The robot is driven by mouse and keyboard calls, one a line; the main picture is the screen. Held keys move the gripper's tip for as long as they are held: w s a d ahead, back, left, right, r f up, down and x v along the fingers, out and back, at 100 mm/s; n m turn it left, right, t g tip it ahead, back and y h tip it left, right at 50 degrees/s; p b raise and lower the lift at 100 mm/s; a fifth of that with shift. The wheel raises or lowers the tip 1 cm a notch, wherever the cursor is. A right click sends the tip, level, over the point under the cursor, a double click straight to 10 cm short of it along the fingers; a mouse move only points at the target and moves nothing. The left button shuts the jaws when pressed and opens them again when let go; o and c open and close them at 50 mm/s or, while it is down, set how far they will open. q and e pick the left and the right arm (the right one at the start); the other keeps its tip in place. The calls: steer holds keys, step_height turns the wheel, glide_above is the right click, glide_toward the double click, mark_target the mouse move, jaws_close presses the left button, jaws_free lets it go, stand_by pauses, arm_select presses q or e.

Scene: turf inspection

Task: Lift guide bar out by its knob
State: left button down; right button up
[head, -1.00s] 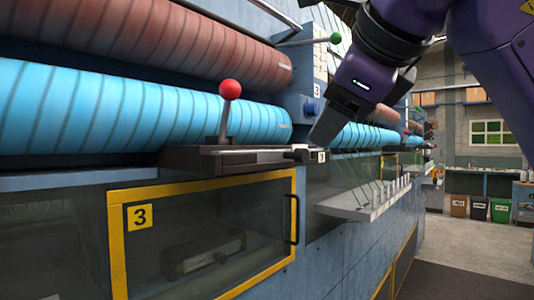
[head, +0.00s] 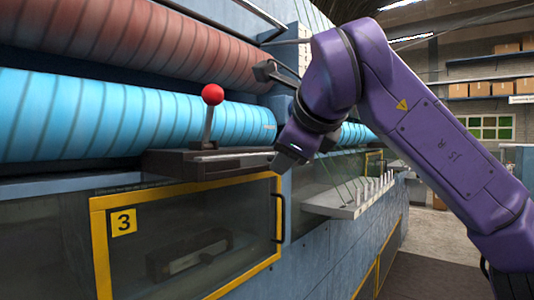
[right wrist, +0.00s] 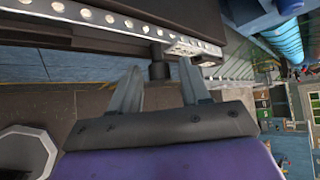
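The guide bar (head: 236,156) lies on a dark rail block at the front of the machine, below the blue roller. Its short dark knob (right wrist: 158,69) shows in the right wrist view, between my right gripper's two fingertips. I see space on both sides of the knob, so the fingers are open and not pressed on it. In the head view my right gripper (head: 281,161) is at the bar's right end and hides the knob. In the right wrist view the gripper (right wrist: 160,72) points at the bar's perforated metal strip (right wrist: 120,22). My left gripper is not in view.
A red-ball lever (head: 212,95) stands upright on the rail block. Below is a yellow-framed window (head: 97,245) marked 3 with a black handle. A ledge with several pegs (head: 340,207) juts out at right. Open floor lies beyond.

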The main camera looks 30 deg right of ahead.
jaws_close()
steer(key=shift+w, duration=0.1)
steer(key=d+r+p+v, duration=0.1)
steer(key=v, duration=0.8)
steer(key=w+d+r+p+v, duration=0.1)
steer(key=r+v, duration=0.1)
steer(key=v, duration=0.7)
steer(key=shift+d+r, duration=0.2)
steer(key=shift+r, duration=0.2)
